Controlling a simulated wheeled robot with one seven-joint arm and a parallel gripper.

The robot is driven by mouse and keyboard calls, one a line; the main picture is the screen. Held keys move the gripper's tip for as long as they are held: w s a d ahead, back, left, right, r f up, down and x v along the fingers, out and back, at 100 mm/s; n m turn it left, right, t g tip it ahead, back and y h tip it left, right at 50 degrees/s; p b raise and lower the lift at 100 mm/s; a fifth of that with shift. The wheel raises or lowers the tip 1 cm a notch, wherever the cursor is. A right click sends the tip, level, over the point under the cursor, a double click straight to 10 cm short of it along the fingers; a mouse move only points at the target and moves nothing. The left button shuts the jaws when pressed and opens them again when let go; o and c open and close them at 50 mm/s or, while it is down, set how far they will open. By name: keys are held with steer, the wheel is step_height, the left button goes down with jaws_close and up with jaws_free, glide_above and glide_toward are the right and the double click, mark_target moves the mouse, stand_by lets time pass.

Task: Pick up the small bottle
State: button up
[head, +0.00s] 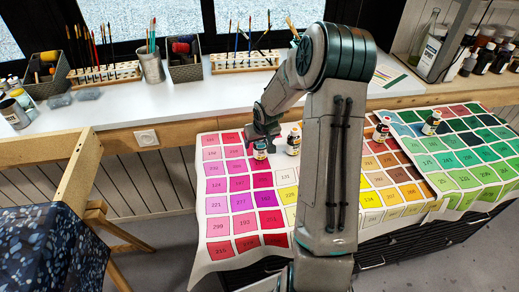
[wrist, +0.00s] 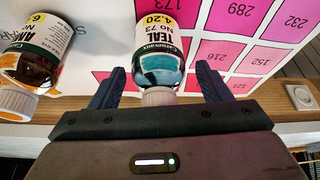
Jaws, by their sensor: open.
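A small teal paint bottle (wrist: 158,48) with a white cap and a yellow-and-white label stands between the two fingers of my gripper (wrist: 159,72) in the wrist view. The fingers are open, one on each side of it, with a visible gap to each. The bottle's top is partly hidden by my gripper there.
A second bottle with an orange band (wrist: 38,48) stands close beside, also in the head view (head: 293,143). Two more bottles, one dark red-labelled (head: 382,129) and one dark (head: 431,123), stand further right. A white shelf (head: 185,100) with brushes and baskets runs behind.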

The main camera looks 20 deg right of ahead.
steer(key=c, duration=1.1)
steer(key=shift+c, duration=0.2)
